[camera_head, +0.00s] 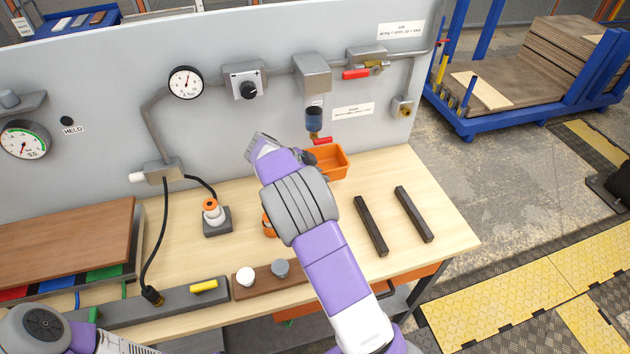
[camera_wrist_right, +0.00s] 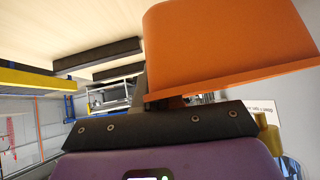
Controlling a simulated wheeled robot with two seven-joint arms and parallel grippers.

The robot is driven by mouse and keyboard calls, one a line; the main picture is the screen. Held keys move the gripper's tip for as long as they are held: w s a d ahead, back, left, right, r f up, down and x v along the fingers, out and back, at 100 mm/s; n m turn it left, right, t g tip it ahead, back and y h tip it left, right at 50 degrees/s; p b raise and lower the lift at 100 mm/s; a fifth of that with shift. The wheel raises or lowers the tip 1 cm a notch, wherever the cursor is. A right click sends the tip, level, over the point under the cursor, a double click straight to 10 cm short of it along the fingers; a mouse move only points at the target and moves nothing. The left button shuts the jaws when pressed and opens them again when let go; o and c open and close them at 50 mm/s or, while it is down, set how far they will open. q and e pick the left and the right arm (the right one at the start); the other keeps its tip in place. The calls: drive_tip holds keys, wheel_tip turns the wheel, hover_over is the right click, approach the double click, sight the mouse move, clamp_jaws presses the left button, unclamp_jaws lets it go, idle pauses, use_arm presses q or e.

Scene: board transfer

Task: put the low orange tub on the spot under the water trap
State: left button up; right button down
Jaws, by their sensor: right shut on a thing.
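The low orange tub (camera_head: 334,168) is at the back of the bench, close to the panel and just below the water trap (camera_head: 314,118) with its dark blue bowl and red lever. My right gripper (camera_head: 311,159) is shut on the tub's near left wall. The tub fills the upper right of the right wrist view (camera_wrist_right: 225,50). I cannot tell whether its base touches the bench. The spot under the trap is not visible; the tub and my right arm cover that area. My left arm shows at the bottom left, but its gripper is out of view.
Two dark bars (camera_head: 370,226) (camera_head: 413,214) lie on the bench's right part. A grey block with an orange-topped fitting (camera_head: 215,217) stands left of my arm. A brown strip with two knobs (camera_head: 262,284) lies at the front edge. Gauges and valves project from the panel.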

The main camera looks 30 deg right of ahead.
drive_tip(key=w, duration=0.2)
drive_tip(key=w+d, duration=0.1)
drive_tip(key=shift+w, duration=0.35)
drive_tip(key=shift+w+f, duration=0.2)
drive_tip(key=shift+f, duration=0.15)
wheel_tip(320, 180, down, 6)
drive_tip(key=shift+s+b, duration=0.1)
drive_tip(key=shift+b, duration=0.25)
drive_tip(key=shift+w+f, duration=0.2)
drive_tip(key=shift+w, duration=0.05)
drive_tip(key=shift+f, duration=0.1)
drive_tip(key=c, duration=1.3)
unclamp_jaws()
drive_tip(key=shift+o, duration=0.2)
